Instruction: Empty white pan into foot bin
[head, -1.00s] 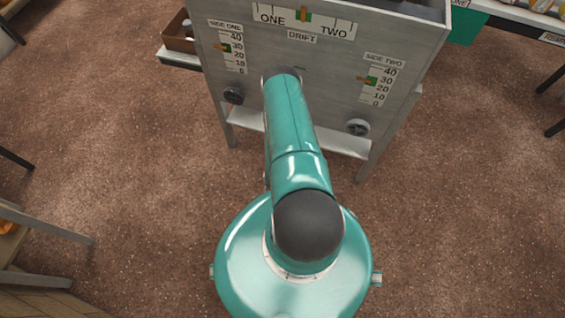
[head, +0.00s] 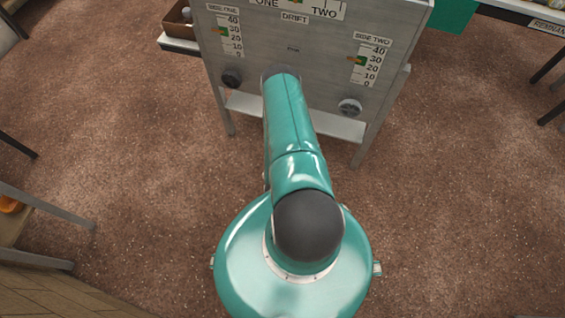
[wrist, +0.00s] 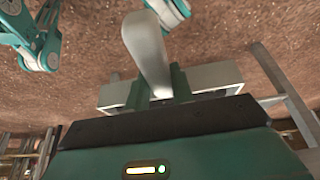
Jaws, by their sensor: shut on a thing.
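My gripper (wrist: 160,88) shows in the wrist view with its two dark green fingers closed on a pale, rounded handle-like piece (wrist: 148,48). This piece juts up between the fingers. A whitish, shallow box-like body (wrist: 218,76) shows behind the fingers, and it looks like the white pan. Its inside is hidden, so I cannot tell what it holds. In the head view my arm hides the gripper and the pan. I cannot make out the foot bin in either view.
A table (head: 40,215) is at lower left, a green panel (head: 450,16) at upper right. Brown floor (head: 450,210) is open right.

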